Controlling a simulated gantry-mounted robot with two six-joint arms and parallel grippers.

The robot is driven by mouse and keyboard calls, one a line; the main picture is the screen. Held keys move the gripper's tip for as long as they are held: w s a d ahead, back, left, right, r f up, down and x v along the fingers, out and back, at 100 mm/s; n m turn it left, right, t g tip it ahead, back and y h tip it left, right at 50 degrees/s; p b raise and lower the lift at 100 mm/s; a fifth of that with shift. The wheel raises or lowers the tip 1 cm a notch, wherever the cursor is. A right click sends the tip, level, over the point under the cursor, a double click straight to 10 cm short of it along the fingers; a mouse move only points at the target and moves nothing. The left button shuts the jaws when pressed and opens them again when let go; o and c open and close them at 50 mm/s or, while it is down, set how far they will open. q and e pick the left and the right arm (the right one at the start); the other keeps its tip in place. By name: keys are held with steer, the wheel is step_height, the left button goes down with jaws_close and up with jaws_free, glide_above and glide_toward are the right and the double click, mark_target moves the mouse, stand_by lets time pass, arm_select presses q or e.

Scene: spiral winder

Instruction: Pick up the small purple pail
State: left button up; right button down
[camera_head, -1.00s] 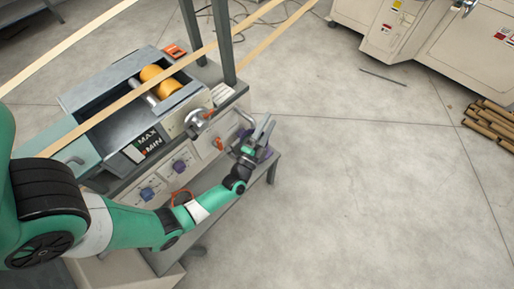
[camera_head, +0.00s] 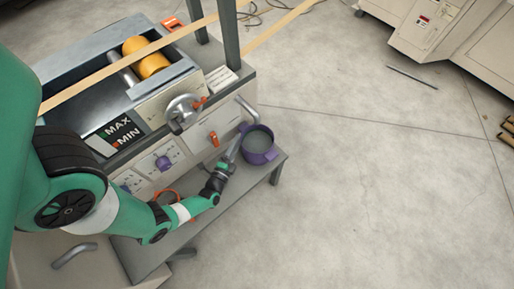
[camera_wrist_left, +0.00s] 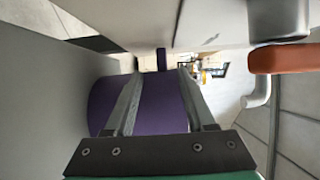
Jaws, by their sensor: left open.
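The small purple pail (camera_head: 260,157) stands upright on the grey shelf at the front of the machine, near the shelf's right end. Its grey inside shows from above in the head view. My left gripper (camera_head: 235,146) is at the pail's left side. In the left wrist view the open fingers (camera_wrist_left: 160,78) point at the purple pail wall (camera_wrist_left: 160,110), which fills the space between and behind them. A small purple tab (camera_wrist_left: 161,59) stands up at the pail's far rim. I cannot tell whether the fingers touch the pail. My right gripper is not in view.
The grey shelf (camera_head: 225,208) holds an orange ring-shaped thing (camera_head: 166,196) left of the gripper. The machine front, with a curved metal handle (camera_head: 247,109), a crank wheel (camera_head: 184,111) and purple knobs (camera_head: 163,162), is close behind the gripper. Open floor lies right.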

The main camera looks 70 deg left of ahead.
mark_target(242, 131)
arm_select(q)
steer(key=b+x, duration=0.2)
steer(key=x, duration=0.3)
steer(key=shift+w+a, duration=0.15)
steer(key=shift+a, duration=0.1)
steer(key=shift+w+a+r, duration=0.2)
steer(key=shift+w+a, duration=0.1)
steer(key=shift+s+d, duration=0.1)
steer(key=shift+c, duration=0.7)
jaws_close()
steer(key=shift+r, duration=0.1)
